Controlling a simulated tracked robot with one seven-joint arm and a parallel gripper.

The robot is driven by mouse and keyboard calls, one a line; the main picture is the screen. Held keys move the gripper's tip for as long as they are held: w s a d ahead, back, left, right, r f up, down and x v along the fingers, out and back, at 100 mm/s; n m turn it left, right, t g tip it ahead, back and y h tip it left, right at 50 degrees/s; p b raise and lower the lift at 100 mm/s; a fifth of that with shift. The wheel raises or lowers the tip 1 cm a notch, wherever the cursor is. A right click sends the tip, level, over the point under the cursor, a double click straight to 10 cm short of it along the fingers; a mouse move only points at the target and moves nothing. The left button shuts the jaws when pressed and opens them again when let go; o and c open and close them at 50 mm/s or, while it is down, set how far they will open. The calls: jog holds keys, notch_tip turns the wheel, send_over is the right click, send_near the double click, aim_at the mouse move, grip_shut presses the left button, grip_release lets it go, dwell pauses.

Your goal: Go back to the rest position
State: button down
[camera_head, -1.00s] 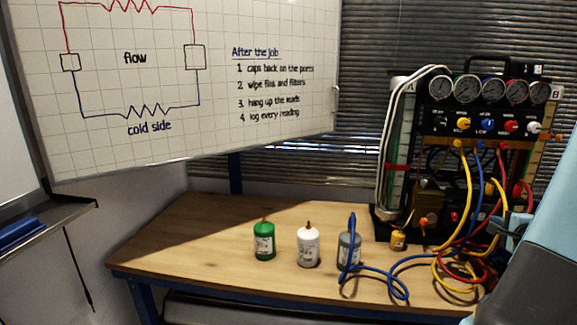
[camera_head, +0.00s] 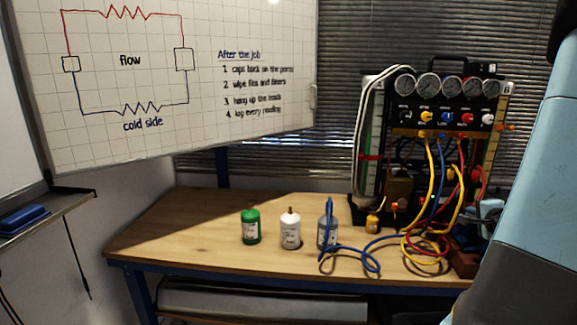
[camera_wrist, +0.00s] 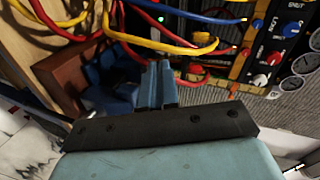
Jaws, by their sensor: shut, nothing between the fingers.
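My gripper (camera_wrist: 158,86) shows in the wrist view with its two narrow fingers together and nothing between them. It points toward the yellow, red and blue hoses near the gauge rig. In the head view my pale blue arm fills the right edge, and I cannot make out the fingertips there. The gauge rig (camera_head: 441,118) stands at the right end of the wooden bench (camera_head: 190,225), with a row of dials on top and coloured knobs below. In the wrist view its knob panel (camera_wrist: 275,40) is at the upper right.
Looped hoses (camera_head: 428,243) lie in front. A whiteboard (camera_head: 150,85) is behind; the bench's left part is clear.

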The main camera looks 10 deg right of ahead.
jog(key=a+r+n+g, duration=0.2)
jog(key=a+r+n, duration=0.3)
jog(key=a, duration=0.4)
jog(key=a+r+n+g, duration=0.3)
jog(key=a+r+n, duration=0.15)
jog(key=a, duration=0.45)
jog(key=s+a+r+n+g+y, duration=0.3)
jog(key=s+a+n, duration=0.7)
jog(key=s+a, duration=0.6)
jog(key=a+y, duration=0.1)
jog(key=a, duration=0.2)
jog(key=shift+s+a+r, duration=0.3)
jog(key=shift+s+r, duration=0.05)
jog(key=shift+d, duration=0.1)
